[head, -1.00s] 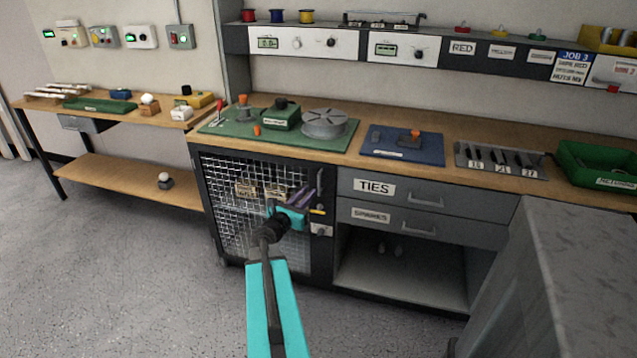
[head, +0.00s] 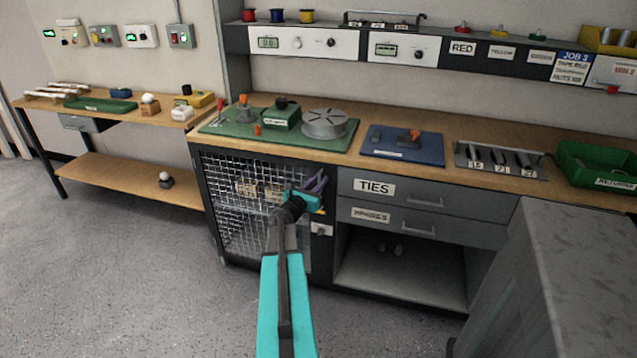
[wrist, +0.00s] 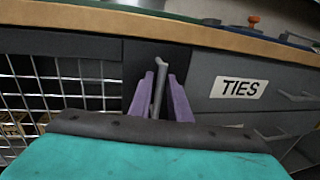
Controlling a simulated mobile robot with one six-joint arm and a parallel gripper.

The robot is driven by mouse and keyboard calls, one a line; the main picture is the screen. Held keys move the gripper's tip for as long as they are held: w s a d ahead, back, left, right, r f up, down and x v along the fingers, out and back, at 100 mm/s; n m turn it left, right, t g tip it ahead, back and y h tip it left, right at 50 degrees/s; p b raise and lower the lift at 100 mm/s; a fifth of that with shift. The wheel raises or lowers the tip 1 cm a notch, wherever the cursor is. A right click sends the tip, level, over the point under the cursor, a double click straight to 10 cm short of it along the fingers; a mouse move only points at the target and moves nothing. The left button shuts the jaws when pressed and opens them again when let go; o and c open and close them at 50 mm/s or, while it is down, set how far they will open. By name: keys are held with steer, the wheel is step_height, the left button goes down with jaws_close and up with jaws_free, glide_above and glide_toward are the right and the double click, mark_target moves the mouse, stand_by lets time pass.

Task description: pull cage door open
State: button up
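The cage door (head: 232,215), a dark frame with wire mesh, looks closed at the left of the bench. Its upright grey bar handle (wrist: 158,88) shows in the wrist view near the door's right edge. In the wrist view, my gripper (wrist: 161,92) has one finger on each side of the handle. The fingers look apart, with small gaps beside the bar. I cannot tell how deep the bar sits between them.
A light latch plate (head: 321,229) sits below my gripper on the door's right side. The TIES drawer (head: 400,193) is just to the right. A grey cabinet (head: 560,270) stands at the right front. The floor (head: 130,270) before the door and to its left is clear.

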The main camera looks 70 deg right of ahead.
steer(key=shift+c, duration=0.4)
jaws_close()
steer(key=shift+a, duration=0.15)
steer(key=shift+s, duration=0.1)
